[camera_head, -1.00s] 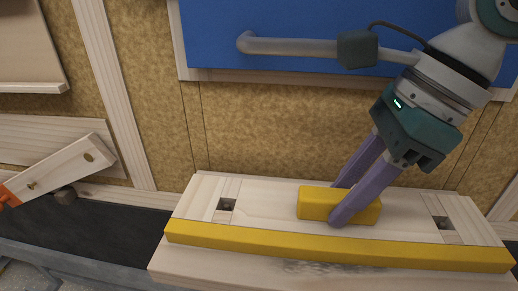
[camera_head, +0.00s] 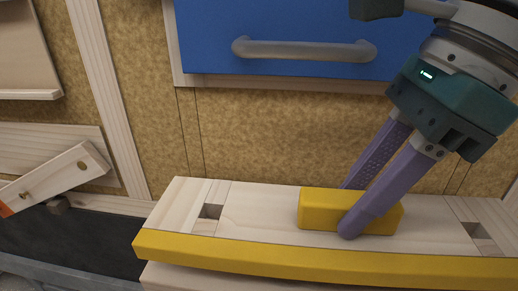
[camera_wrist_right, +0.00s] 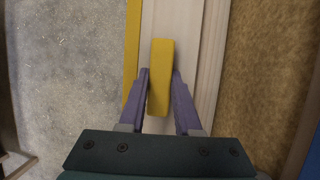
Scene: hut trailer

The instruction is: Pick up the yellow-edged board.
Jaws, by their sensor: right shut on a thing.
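The yellow-edged board (camera_head: 260,212) is a pale wooden plank with a yellow front edge, a yellow block handle on top and a square hole toward each end. My right gripper (camera_head: 352,205) is shut on the yellow block, one purple finger in front and one behind it. The board appears raised above a wooden ledge (camera_head: 200,281) and close to level; its right end runs out of the head view. In the right wrist view the block (camera_wrist_right: 159,75) sits between the two fingers, with the board (camera_wrist_right: 178,22) beneath. My left gripper is not in view.
A blue panel (camera_head: 300,20) with a grey bar handle (camera_head: 305,50) is on the wall behind. A slanted wooden piece (camera_head: 55,178) with an orange end lies at the left, above a dark surface (camera_head: 90,248). Grey floor (camera_wrist_right: 60,70) shows in the wrist view.

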